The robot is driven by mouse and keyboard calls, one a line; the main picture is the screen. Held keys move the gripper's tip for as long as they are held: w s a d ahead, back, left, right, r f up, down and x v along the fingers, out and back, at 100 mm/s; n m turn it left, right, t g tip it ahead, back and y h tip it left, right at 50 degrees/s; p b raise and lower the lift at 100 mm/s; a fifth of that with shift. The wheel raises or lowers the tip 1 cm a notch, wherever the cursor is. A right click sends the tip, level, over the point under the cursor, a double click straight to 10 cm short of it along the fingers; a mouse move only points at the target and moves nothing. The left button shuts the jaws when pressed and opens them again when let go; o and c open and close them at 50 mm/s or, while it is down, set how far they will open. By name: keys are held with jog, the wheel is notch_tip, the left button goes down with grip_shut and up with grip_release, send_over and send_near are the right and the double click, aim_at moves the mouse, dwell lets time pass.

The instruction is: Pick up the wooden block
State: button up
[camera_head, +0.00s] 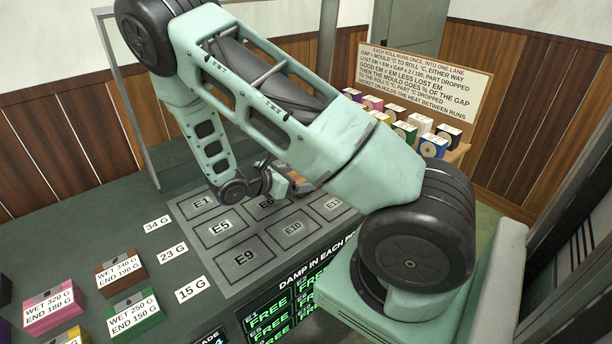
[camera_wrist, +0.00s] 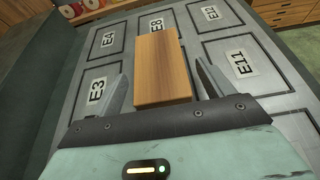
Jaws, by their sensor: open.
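The wooden block (camera_wrist: 163,68) is a plain orange-brown rectangular piece. In the wrist view it stands out between the two fingers of my gripper (camera_wrist: 162,80), over the grey panel near the E8 label. The fingers are apart, with a visible gap on each side of the block. A small brown patch there may be the block.
The grey panel (camera_head: 219,264) has outlined, labelled cells. Coloured boxes, including a pink one (camera_head: 54,308) and a green one (camera_head: 134,312), stand at left. Weight cards (camera_head: 192,289) lie beside the panel. More boxes stand before a text sign (camera_head: 424,88) at back right.

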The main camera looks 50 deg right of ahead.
jog(key=shift+x, duration=1.3)
jog(key=c, duration=1.2)
jog(key=shift+o, duration=0.2)
jog(key=shift+r, duration=0.2)
